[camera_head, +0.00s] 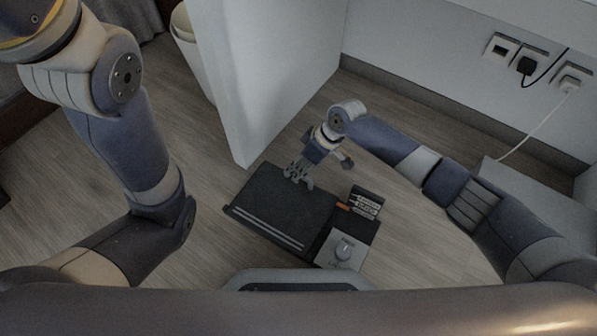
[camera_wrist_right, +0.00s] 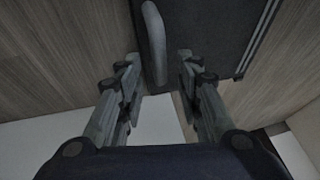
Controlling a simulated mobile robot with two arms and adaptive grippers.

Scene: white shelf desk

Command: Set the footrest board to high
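The footrest board (camera_head: 275,212) is a dark flat panel with pale stripes along its near edge, lying on the floor in the head view. A grey control box with a round knob (camera_head: 343,250) adjoins its right side. My right gripper (camera_head: 298,181) is at the board's far edge, fingers pointing down. In the right wrist view its fingers (camera_wrist_right: 158,60) are apart, with a grey rounded bar (camera_wrist_right: 153,42) at the board's edge (camera_wrist_right: 208,30) between them. Gaps show beside the bar. My left gripper is outside the head view; only its arm shows.
A white desk side panel (camera_head: 250,85) stands just behind and left of the board. A small labelled panel (camera_head: 366,203) is at the board's right. Wall sockets (camera_head: 528,62) with cables are at upper right. Wooden floor (camera_head: 215,165) is clear left of the board.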

